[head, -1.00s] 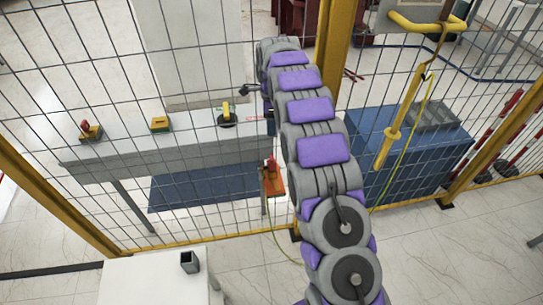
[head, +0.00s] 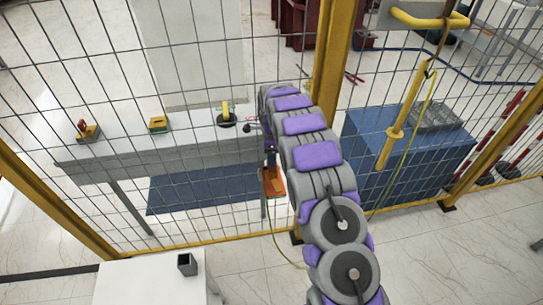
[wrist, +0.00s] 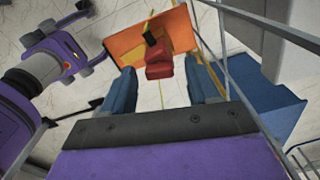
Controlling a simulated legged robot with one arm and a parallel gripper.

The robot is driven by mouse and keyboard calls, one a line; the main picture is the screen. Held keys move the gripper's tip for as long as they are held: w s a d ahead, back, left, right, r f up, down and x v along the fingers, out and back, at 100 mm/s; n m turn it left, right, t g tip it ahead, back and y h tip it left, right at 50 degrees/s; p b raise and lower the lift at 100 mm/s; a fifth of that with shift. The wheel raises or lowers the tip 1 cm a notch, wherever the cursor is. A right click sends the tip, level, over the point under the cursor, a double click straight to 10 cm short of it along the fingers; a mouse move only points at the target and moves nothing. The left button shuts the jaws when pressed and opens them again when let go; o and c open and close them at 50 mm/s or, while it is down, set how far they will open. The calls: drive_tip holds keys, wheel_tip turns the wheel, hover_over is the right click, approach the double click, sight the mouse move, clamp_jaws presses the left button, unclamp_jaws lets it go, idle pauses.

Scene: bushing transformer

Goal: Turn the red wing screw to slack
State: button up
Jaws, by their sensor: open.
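The red wing screw (wrist: 159,62) stands out from an orange plate (wrist: 125,48) in the wrist view, with a dark tip at its upper end. My gripper (wrist: 162,82) is open, with its two blue fingers on either side of the line to the screw. The screw lies between and slightly beyond the fingertips, and I see no contact. In the head view the orange plate (head: 274,184) sits low by the fence at the table's right end. My arm's end hides the screw and most of my gripper there.
The yellow-framed wire fence (head: 331,60) runs by my arm. A white table (head: 190,135) behind it carries several small devices, one with a red handle (head: 81,126). A blue box (head: 400,150) stands to the right. A light table with a small dark holder (head: 187,264) is nearer.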

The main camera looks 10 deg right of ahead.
drive_tip(key=shift+f, duration=0.1)
drive_tip(key=shift+c, duration=0.2)
drive_tip(key=c, duration=1)
drive_tip(key=shift+n+p, duration=0.3)
drive_tip(key=shift+p, duration=0.05)
drive_tip(key=n+p, duration=0.2)
drive_tip(key=n, duration=0.1)
drive_tip(key=shift+n, duration=0.4)
drive_tip(key=n+p, duration=0.3)
drive_tip(key=n, duration=0.3)
drive_tip(key=n+p, duration=0.2)
drive_tip(key=n, duration=0.4)
drive_tip(key=shift+n+p, duration=0.5)
drive_tip(key=shift+n, duration=2.3)
